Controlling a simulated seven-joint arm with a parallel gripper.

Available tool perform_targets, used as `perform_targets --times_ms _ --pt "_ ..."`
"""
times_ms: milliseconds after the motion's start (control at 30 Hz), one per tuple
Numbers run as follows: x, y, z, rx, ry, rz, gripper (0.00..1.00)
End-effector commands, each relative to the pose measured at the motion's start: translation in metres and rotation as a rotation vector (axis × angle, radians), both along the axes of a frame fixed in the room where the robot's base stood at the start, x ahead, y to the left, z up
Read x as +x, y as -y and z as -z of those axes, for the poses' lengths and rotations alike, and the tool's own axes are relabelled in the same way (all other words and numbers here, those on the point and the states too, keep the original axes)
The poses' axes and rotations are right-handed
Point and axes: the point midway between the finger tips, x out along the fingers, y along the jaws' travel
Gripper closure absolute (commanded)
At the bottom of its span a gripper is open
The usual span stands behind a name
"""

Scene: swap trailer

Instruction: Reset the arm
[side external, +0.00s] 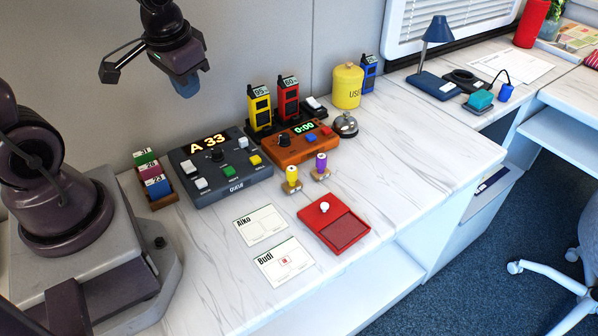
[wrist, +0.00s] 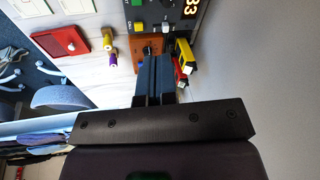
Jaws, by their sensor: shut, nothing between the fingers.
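My gripper (side external: 187,88) hangs in the air at the upper left of the side external view, above and behind the dark queue console (side external: 220,165). It points down and holds nothing. In the wrist view its fingers (wrist: 154,75) lie side by side, shut. They hide part of the orange timer box, whose visible part shows beside them (wrist: 146,44). The gripper touches nothing on the desk.
On the desk stand yellow and red handsets (side external: 288,98), an orange timer (side external: 300,145), a bell (side external: 345,124), a yellow canister (side external: 347,86), two stamps (side external: 291,178), a red pad (side external: 333,222) and two cards (side external: 260,226). The marble front right is clear.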

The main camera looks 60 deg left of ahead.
Motion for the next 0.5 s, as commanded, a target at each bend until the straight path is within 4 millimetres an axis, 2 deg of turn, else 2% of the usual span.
perform_targets --times_ms 33,200,333,500 --pt "-0.006 0.015 -0.018 -0.015 0.020 0.029 1.00" --pt "-0.030 0.063 -0.062 -0.095 0.098 0.130 1.00" --pt "-0.039 0.086 -0.086 -0.130 0.208 0.193 1.00" --pt "-0.044 0.098 -0.105 -0.126 0.300 0.258 1.00"
